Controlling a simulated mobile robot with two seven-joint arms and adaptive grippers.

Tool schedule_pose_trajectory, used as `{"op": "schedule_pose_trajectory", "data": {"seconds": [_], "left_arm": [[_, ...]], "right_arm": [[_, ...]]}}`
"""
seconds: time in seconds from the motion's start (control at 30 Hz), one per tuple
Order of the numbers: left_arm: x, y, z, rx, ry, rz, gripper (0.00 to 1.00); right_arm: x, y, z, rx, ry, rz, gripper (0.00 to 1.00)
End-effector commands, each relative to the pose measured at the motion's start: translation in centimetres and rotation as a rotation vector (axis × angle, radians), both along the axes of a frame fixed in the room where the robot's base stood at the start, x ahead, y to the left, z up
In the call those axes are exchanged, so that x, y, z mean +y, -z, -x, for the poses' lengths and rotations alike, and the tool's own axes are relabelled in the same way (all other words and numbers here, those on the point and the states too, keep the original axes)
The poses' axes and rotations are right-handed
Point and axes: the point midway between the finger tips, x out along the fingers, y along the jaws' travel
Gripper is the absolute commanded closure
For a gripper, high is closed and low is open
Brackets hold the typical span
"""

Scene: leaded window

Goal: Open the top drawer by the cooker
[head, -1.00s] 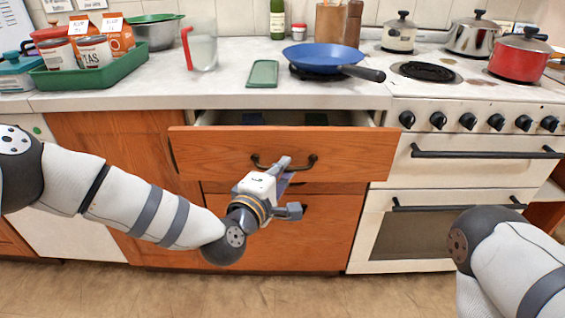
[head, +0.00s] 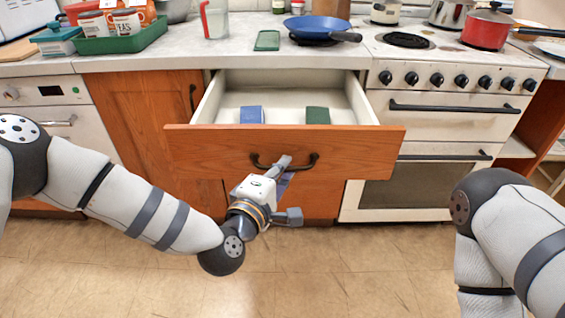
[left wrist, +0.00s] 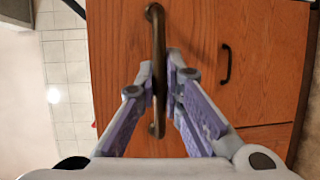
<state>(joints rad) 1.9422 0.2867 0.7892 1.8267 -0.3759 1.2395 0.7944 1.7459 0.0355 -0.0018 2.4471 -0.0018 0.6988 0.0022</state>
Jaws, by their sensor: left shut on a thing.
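The top drawer (head: 210,150) beside the cooker (head: 440,110) stands well open, its pale inside in view. A blue item (head: 252,115) and a green item (head: 317,116) lie in it. Its dark bow handle (head: 312,162) is on the wooden front. My left gripper (head: 282,166) is at the handle. In the left wrist view the handle (left wrist: 157,30) passes between the fingers of my left gripper (left wrist: 164,85), which are shut on it. My right arm shows at the right of the head view, but its gripper is out of view.
The worktop (head: 240,50) above holds a green tray (head: 125,38), a measuring jug (head: 214,20), a green flat dish (head: 267,40) and a blue pan (head: 318,28). A red pot (head: 487,28) stands on the cooker. The floor (head: 330,270) in front is clear.

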Motion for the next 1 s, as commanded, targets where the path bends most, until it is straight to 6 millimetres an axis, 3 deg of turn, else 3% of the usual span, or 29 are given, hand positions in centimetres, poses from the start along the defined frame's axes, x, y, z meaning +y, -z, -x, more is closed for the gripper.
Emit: {"op": "schedule_pose_trajectory", "data": {"seconds": [0.53,0.6,0.67,1.0], "left_arm": [[0.01,-0.07,0.28,-0.002,-0.001,0.001,1.0],[0.02,-0.06,0.28,-0.002,-0.001,0.001,0.81],[0.01,-0.06,0.28,-0.002,-0.001,0.001,0.71],[0.19,-0.05,0.81,0.0,0.0,0.0,0.71]], "right_arm": [[0.0,-0.13,-0.13,-0.004,0.0,0.0,0.59],[0.0,-0.13,-0.13,-0.004,0.0,0.0,0.59],[0.0,-0.13,-0.12,-0.004,0.0,0.0,0.59],[-0.01,-0.13,-0.12,-0.004,0.0,0.0,0.59]]}}
